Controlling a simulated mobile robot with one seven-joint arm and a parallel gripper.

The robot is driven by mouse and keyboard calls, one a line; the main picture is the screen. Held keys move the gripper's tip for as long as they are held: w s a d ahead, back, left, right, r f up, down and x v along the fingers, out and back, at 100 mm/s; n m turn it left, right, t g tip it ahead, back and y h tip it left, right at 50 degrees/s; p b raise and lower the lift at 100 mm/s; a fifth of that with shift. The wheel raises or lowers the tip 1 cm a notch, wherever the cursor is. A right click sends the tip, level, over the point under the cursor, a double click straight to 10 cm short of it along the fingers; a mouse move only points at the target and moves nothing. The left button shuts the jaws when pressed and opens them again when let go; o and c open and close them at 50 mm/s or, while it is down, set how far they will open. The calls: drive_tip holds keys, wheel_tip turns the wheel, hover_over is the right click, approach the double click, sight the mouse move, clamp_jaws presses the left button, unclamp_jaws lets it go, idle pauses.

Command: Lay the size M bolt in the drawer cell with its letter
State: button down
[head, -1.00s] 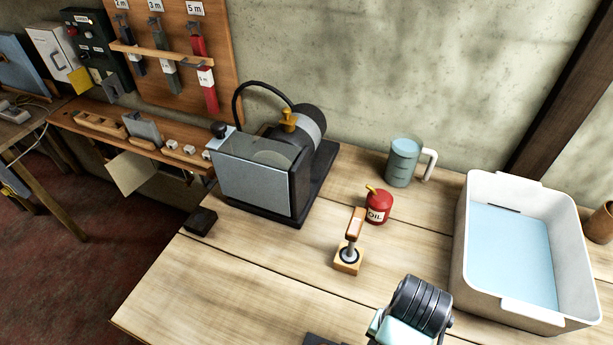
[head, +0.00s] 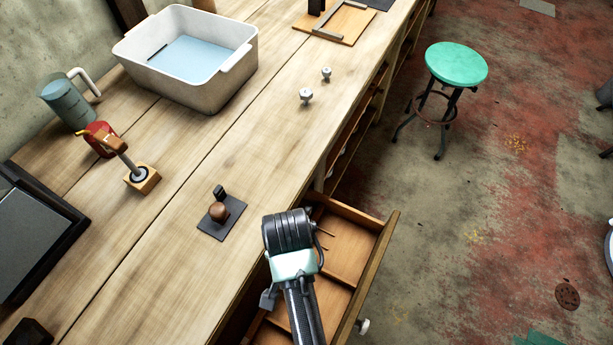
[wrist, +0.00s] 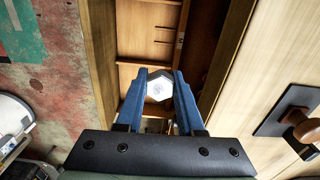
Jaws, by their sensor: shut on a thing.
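My gripper (wrist: 160,82) has its two blue fingers shut on a bolt (wrist: 160,90), whose pale hexagonal head faces the wrist camera. The letter on the bolt cannot be read, and its shank is hidden below the head. My gripper is over the open wooden drawer (head: 384,246), which also shows in the wrist view (wrist: 146,48). Thin dividers split the drawer into cells. In the head view my arm hides the fingers, the bolt and part of the drawer. Which cell lies under the bolt cannot be told.
Two more bolts (head: 306,96) (head: 326,74) stand on the workbench (head: 235,150). A dark plate with a brown knob (head: 220,211) lies near the bench edge by the drawer. A white tub (head: 190,85) stands farther back. A green stool (head: 456,63) stands on the floor.

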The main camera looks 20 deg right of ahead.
drive_tip(key=s+d+f+m+b, duration=0.1)
drive_tip(key=f+m+b, duration=0.1)
drive_tip(key=f+b, duration=0.3)
drive_tip(key=s+d+f+m+b, duration=0.1)
drive_tip(key=f+b, duration=0.4)
drive_tip(key=f, duration=0.9)
drive_tip(key=s+d+f+m+b, duration=0.1)
drive_tip(key=f+m+b, duration=0.2)
drive_tip(key=f, duration=0.6)
drive_tip(key=shift+s+f+b, duration=0.15)
drive_tip(key=shift+s+b, duration=0.1)
drive_tip(key=shift+b, duration=1)
drive_tip(key=shift+f, duration=0.1)
drive_tip(key=c, duration=1)
unclamp_jaws()
drive_tip(key=shift+f, duration=0.1)
drive_tip(key=shift+o, duration=0.9)
wheel_tip(320, 180, up, 12)
drive_tip(key=p, duration=0.2)
drive_tip(key=shift+r+p, duration=0.2)
drive_tip(key=shift+p, duration=0.15)
